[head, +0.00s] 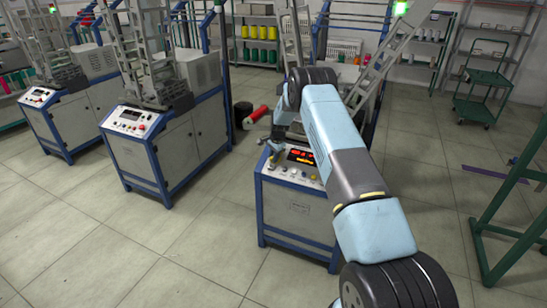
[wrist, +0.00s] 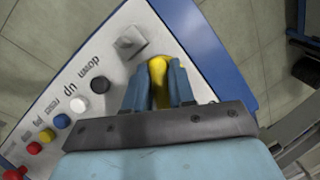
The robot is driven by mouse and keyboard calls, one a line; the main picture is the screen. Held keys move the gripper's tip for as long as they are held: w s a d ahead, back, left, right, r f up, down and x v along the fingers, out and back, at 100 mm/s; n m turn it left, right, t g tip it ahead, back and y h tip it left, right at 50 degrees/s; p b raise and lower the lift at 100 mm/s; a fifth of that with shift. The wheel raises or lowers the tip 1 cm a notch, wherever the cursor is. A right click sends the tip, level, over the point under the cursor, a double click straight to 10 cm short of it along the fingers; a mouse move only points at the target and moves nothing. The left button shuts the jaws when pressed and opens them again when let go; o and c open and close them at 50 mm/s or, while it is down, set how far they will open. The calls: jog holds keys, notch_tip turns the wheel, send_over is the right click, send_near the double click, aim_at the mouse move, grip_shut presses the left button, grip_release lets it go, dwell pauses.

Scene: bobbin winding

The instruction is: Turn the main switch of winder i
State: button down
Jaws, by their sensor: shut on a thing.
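The winder's control panel (head: 300,168) is on the nearest blue-framed cabinet (head: 295,212), partly under my arm. In the wrist view the pale panel (wrist: 105,62) carries a yellow switch handle (wrist: 158,68) near its blue edge. My gripper (wrist: 160,88) is shut on this yellow handle, one blue-grey finger on each side. The handle's lower part is hidden between the fingers. In the head view my gripper (head: 275,150) is low over the panel's left part. No letter naming the winder is readable.
Beside the switch are a grey square knob (wrist: 130,42), a black button (wrist: 100,84), a white button (wrist: 80,102) and several coloured ones. A red display (head: 300,156) is lit. Two more winders stand left. A red spool (head: 256,115) lies behind. The floor at front left is clear.

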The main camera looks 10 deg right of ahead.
jog(key=shift+w+r, duration=0.1)
jog(key=n, duration=0.2)
jog(key=n+g+h, duration=0.1)
jog(key=n, duration=0.2)
jog(key=shift+g, duration=0.3)
jog(key=n+h, duration=0.1)
jog(key=n, duration=0.1)
jog(key=n+h, duration=0.1)
jog(key=n, duration=0.2)
jog(key=shift+r+n+g, duration=0.1)
jog(key=shift+n+g, duration=0.2)
jog(key=shift+g, duration=0.1)
jog(key=shift+n, duration=0.3)
jog(key=c, duration=1.3)
grip_release()
jog(key=shift+c, duration=0.2)
jog(key=o, duration=0.3)
jog(key=shift+d+h, duration=0.1)
jog(key=shift+h, duration=0.2)
jog(key=v, duration=1.3)
jog(key=shift+r, duration=0.2)
